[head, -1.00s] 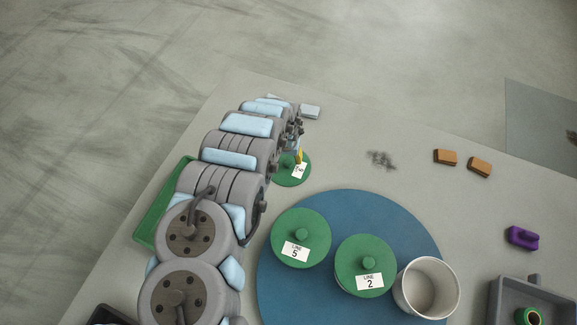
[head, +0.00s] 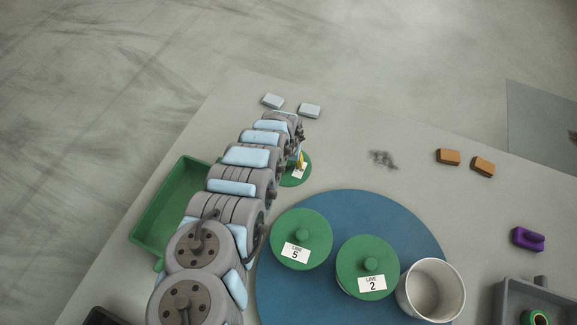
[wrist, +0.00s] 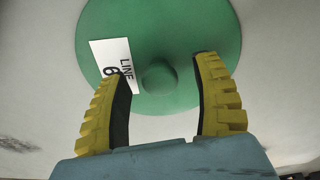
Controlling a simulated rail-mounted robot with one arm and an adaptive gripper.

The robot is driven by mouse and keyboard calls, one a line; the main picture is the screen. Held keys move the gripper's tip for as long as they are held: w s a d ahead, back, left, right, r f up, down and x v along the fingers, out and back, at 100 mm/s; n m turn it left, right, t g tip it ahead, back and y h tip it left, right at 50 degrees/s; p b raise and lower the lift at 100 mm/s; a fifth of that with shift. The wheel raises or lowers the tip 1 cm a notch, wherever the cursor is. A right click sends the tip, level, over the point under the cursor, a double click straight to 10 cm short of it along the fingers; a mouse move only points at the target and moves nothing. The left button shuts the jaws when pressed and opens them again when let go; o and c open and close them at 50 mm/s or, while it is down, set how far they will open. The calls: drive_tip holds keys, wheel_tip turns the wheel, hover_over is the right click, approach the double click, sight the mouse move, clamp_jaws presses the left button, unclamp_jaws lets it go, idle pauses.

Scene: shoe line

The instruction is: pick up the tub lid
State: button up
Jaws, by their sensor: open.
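A round green lid with a central knob and a "LINE 6" label lies on the table in the head view (head: 297,178), partly hidden by my arm. It fills the top middle of the wrist view (wrist: 185,35). My gripper (wrist: 163,72) is open above it, one yellow finger on each side of the knob, with nothing held. I cannot tell how high the fingertips are above the lid. Two more green lids, "LINE 5" (head: 302,220) and "LINE 2" (head: 349,258), are on the blue round mat (head: 390,215). An open white tub (head: 402,288) stands at the mat's right edge.
A green bin (head: 150,240) is left of my arm. Two pale blocks (head: 310,110) lie at the far edge. Two orange blocks (head: 483,167), a purple block (head: 528,238) and a grey tray (head: 508,300) are on the right. Table beyond the mat is mostly clear.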

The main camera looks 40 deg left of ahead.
clamp_jaws()
idle(0.4)
